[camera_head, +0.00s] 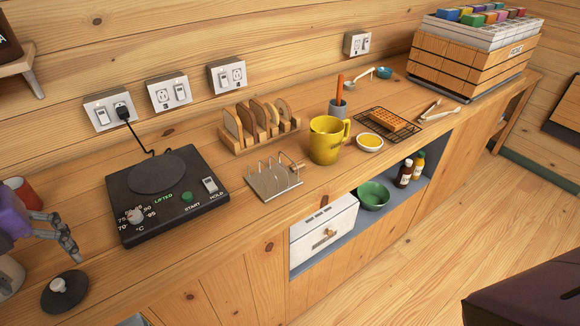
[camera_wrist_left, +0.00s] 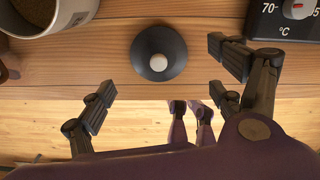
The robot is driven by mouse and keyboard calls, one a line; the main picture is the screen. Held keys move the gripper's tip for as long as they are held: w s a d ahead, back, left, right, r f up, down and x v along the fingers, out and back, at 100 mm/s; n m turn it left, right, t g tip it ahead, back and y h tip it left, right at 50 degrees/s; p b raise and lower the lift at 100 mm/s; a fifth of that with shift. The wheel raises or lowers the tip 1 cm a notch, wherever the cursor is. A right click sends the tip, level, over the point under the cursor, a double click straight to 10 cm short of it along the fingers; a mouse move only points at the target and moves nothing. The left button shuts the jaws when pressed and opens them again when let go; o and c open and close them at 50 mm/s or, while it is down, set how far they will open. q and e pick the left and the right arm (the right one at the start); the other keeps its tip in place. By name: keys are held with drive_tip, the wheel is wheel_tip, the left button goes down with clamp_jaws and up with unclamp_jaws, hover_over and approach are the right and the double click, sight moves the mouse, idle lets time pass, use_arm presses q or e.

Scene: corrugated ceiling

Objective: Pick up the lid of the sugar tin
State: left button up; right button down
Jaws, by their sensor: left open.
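The dark round lid (camera_head: 64,291) with a pale knob lies flat on the counter near its front edge, at the lower left of the head view. It also shows at the top middle of the wrist view (camera_wrist_left: 159,54). My left gripper (camera_head: 62,240) is open and empty, above and behind the lid in the head view. In the wrist view its fingers (camera_wrist_left: 165,80) stand apart, left and right of the lid, not touching it. An open pale container with brown contents (camera_wrist_left: 87,10), perhaps the sugar tin, stands left of the lid, partly cut off.
A black hot plate (camera_head: 130,228) stands right of the lid. A wire rack (camera_head: 272,180), toast rack (camera_head: 258,122) and yellow mug (camera_head: 325,147) stand further right. The counter's front edge is close to the lid.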

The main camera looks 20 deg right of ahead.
sight(57, 282)
use_arm(q)
drive_tip(key=shift+w+a+f, duration=0.1)
drive_tip(key=shift+w+f, duration=0.35)
drive_tip(key=shift+w, duration=0.2)
drive_tip(key=shift+s+f, duration=0.55)
drive_tip(key=shift+f, duration=0.15)
drive_tip(key=shift+s+f, duration=0.15)
drive_tip(key=shift+f, duration=0.1)
wheel_tip(57, 282, down, 4)
drive_tip(key=shift+f, duration=0.25)
drive_tip(key=c, duration=1)
drive_tip(key=shift+c, duration=0.2)
use_arm(e)
drive_tip(key=shift+s+d+f, duration=0.1)
drive_tip(key=shift+s, duration=0.05)
use_arm(q)
drive_tip(key=shift+f, duration=0.1)
